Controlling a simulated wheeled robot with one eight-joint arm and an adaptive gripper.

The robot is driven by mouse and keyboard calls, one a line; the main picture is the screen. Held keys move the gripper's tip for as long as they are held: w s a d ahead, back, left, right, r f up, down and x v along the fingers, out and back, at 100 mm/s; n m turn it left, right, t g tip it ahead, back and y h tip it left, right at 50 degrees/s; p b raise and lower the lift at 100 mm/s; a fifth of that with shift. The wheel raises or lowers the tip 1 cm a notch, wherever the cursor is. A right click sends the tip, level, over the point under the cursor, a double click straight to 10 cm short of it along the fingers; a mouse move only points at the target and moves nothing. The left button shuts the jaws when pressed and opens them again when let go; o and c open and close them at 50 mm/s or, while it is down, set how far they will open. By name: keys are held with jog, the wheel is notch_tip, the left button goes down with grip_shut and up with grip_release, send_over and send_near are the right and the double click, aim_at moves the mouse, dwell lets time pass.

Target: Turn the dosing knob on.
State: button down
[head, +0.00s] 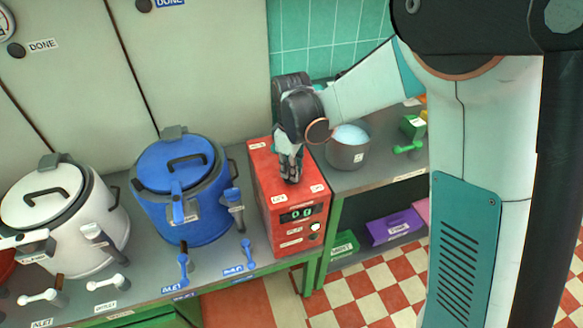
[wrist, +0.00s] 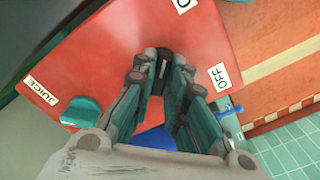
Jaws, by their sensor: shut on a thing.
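The red dosing box (head: 262,190) stands on the counter right of the blue kettle. Its front has a small display (head: 297,214) that seems to read zeros. My gripper (head: 290,178) reaches down onto its top. In the wrist view my fingers (wrist: 164,62) are shut on a small black dosing knob (wrist: 162,68), which they largely hide. An OFF label (wrist: 220,75) lies to the right of the fingers. Another label (wrist: 183,4), cut off by the top edge, begins with O. I cannot tell which way the knob points.
A grey pot (head: 348,152) stands close behind on the right.

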dwell(0.4)
jog(key=c, duration=1.6)
grip_release()
notch_tip(320, 180, up, 12)
